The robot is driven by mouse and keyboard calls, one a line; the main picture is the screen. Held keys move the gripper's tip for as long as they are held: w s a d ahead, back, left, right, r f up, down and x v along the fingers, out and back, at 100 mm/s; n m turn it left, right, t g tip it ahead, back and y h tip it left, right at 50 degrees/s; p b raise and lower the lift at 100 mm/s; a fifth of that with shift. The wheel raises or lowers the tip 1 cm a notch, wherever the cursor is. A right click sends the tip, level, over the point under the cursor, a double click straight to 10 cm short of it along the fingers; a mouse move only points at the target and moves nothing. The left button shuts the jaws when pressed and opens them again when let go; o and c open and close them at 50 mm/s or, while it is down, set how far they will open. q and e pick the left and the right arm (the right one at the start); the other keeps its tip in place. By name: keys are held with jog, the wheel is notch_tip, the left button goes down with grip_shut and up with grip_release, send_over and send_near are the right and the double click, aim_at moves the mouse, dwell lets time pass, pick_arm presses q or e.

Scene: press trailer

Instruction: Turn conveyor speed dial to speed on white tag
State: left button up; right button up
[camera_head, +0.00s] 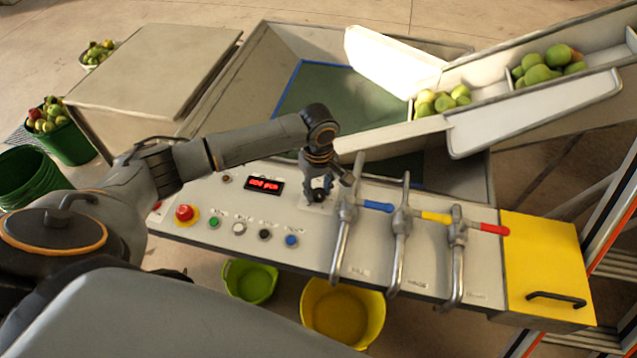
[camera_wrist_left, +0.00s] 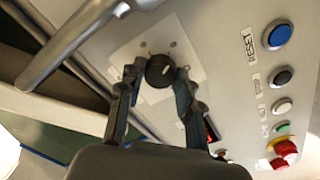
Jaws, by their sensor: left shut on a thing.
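The conveyor speed dial (camera_wrist_left: 160,69) is a round black knob with a pale mark, set on a light square plate (camera_wrist_left: 197,73) in the left wrist view. My left gripper (camera_wrist_left: 158,74) has one finger on each side of the dial and is shut on it. In the head view my left gripper (camera_head: 319,190) points down at the panel (camera_head: 285,240), and the dial is mostly hidden beneath it. A red-lit display (camera_head: 264,185) is left of the gripper; its characters are too small to read surely. I cannot make out a white speed tag. My right gripper is not in view.
Right of the gripper stand pipes with blue (camera_head: 377,206), yellow (camera_head: 436,218) and red (camera_head: 494,229) handles. A red emergency button (camera_head: 185,214) and several small buttons line the panel's left. Behind is a hopper and a conveyor (camera_head: 480,85) carrying green fruit.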

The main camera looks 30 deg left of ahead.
pick_arm(q)
jog(key=m+p, duration=0.2)
jog(key=p, duration=0.1)
jog(key=m+p, duration=0.2)
jog(key=p, duration=0.1)
jog(key=shift+s+r+p, duration=0.1)
jog(key=shift+r+p, duration=0.1)
jog(key=shift+p, duration=0.1)
jog(key=m+p, duration=0.2)
jog(key=m, duration=0.1)
jog(key=shift+f+m, duration=0.1)
jog(key=shift+m, duration=0.2)
jog(key=shift+f+m+p, duration=0.15)
jog(key=shift+m+p, duration=0.55)
jog(key=shift+m, duration=1)
jog(key=o, duration=1.2)
jog(key=shift+c, duration=0.2)
